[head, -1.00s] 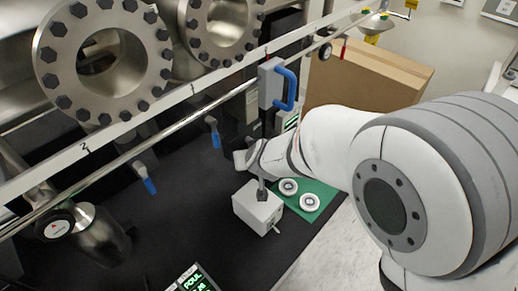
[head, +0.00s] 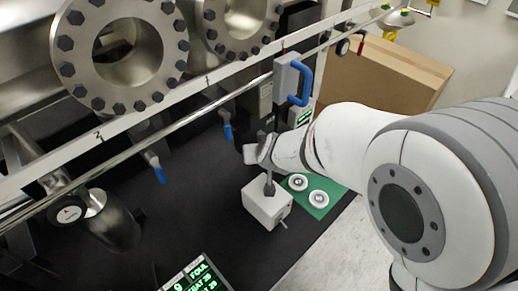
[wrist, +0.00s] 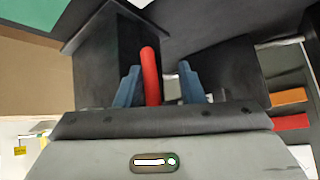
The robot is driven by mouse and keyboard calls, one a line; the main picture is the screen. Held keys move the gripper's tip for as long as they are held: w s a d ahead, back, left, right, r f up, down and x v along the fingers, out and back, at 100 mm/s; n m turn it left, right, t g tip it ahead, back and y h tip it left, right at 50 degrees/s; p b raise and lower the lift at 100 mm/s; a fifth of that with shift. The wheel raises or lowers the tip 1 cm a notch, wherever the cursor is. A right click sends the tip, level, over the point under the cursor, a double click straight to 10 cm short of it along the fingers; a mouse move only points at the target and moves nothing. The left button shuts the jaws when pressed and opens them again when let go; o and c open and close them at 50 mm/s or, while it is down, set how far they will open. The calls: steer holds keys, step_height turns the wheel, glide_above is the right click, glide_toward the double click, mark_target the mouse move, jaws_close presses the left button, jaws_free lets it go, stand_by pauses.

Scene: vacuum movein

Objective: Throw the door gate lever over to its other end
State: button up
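A red lever (wrist: 150,76), which I take to be the door gate lever, stands between the two blue-grey fingers of my gripper (wrist: 158,88) in the wrist view. The fingers are apart. The lever is close to the left finger, with a clear gap to the right finger. I cannot tell whether the left finger touches it. Behind the lever is a dark block (wrist: 105,60). In the head view my wrist is low beside the dark column, and the fingers and red lever cannot be made out there.
A grey box with a blue handle (head: 300,82) stands by the long rail. A white block (head: 267,205) and a green mat (head: 328,206) with two white discs lie below on the black surface. A cardboard box (head: 390,80) stands behind my arm. Flanged steel ports are at upper left.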

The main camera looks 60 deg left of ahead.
steer(key=shift+w, duration=0.1)
steer(key=p+v, duration=0.3)
steer(key=v, duration=0.5)
steer(key=shift+f, duration=0.1)
stand_by(0.4)
